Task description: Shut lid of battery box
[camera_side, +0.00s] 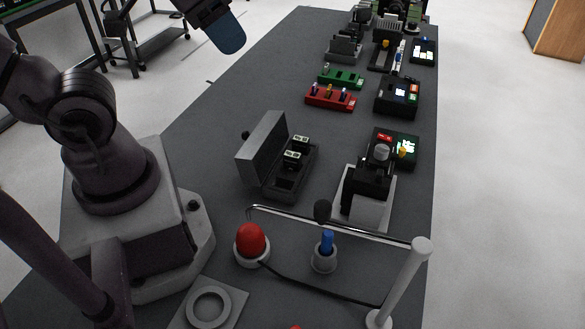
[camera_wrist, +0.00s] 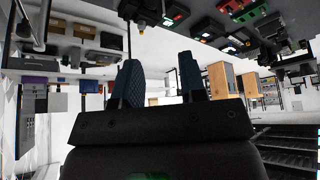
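The battery box (camera_side: 288,186) sits on the grey table in the middle of the side view. Its grey lid (camera_side: 262,149) stands open, tilted up along the box's left side. Two small pale batteries or cells (camera_side: 293,156) show inside, toward the far part; the near part looks dark and empty. My gripper (camera_wrist: 160,78) shows two blue fingers apart with nothing between them in the wrist view. In the side view a blue fingertip (camera_side: 229,36) is high at the top, up and left of the box and well clear of it. I cannot surely pick out the box in the wrist view.
A black and grey device (camera_side: 368,190) stands close right of the box. A red dome button (camera_side: 251,242), a blue plug (camera_side: 326,245) and a metal rail (camera_side: 330,225) are in front. Red (camera_side: 331,97) and green modules lie behind. The table left of the lid is mostly free.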

